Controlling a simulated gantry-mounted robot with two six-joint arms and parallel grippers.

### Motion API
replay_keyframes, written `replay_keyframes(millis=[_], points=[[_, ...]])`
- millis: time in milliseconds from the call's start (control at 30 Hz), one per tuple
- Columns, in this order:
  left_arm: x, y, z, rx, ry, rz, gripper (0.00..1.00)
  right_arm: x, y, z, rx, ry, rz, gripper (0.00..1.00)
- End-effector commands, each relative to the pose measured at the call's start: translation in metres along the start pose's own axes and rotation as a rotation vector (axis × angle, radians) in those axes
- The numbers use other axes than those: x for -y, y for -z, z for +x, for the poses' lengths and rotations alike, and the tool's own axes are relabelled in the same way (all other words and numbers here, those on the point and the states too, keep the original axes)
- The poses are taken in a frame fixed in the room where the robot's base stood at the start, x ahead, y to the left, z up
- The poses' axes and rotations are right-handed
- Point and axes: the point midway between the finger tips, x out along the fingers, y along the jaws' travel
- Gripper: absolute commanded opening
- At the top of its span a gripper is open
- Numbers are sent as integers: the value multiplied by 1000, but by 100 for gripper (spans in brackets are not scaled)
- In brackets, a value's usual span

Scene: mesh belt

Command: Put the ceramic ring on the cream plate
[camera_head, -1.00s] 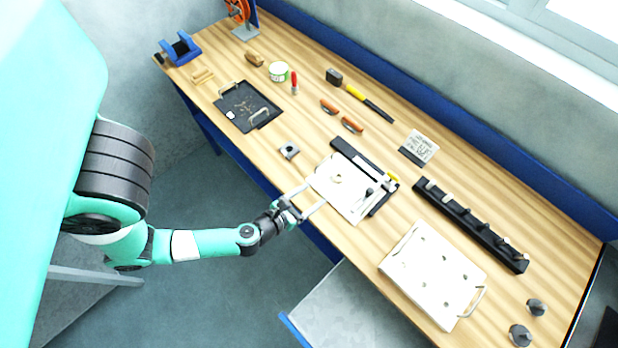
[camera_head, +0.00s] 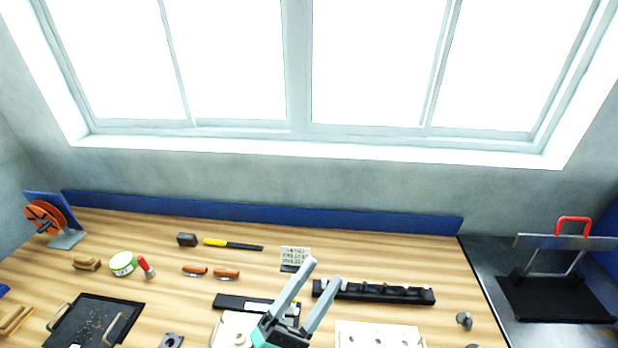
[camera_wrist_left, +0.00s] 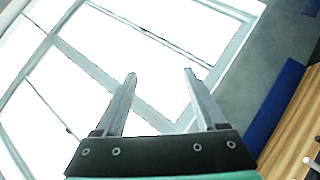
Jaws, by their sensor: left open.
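A small pale ring (camera_head: 239,339), which looks like the ceramic ring, lies on a cream plate (camera_head: 228,321) at the bottom edge of the head view. A second cream plate (camera_head: 352,329) with several dark holes lies to its right, cut off by the frame. My left gripper (camera_head: 324,272) is open and empty, raised in front of the bench with its fingers pointing up toward the window. It covers part of the first plate's right side. In the left wrist view the open fingers (camera_wrist_left: 160,75) have only the window behind them. My right gripper is in neither view.
A black rack (camera_head: 375,292) and a dark bar (camera_head: 242,302) lie behind the plates. A black tray (camera_head: 130,306) with handles is at left.

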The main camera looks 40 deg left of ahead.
Motion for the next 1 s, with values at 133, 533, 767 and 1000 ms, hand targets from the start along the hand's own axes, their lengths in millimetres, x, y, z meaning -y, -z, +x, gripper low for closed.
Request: replay_keyframes(millis=[133,533,767,1000], points=[[-98,-115,85,263,-228,841,73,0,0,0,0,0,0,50],[-259,-152,136,-124,-329,1986,73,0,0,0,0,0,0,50],[-259,-151,136,-125,-325,1989,73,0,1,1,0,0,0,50],[-301,-174,165,-123,-325,1987,73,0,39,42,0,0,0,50]])
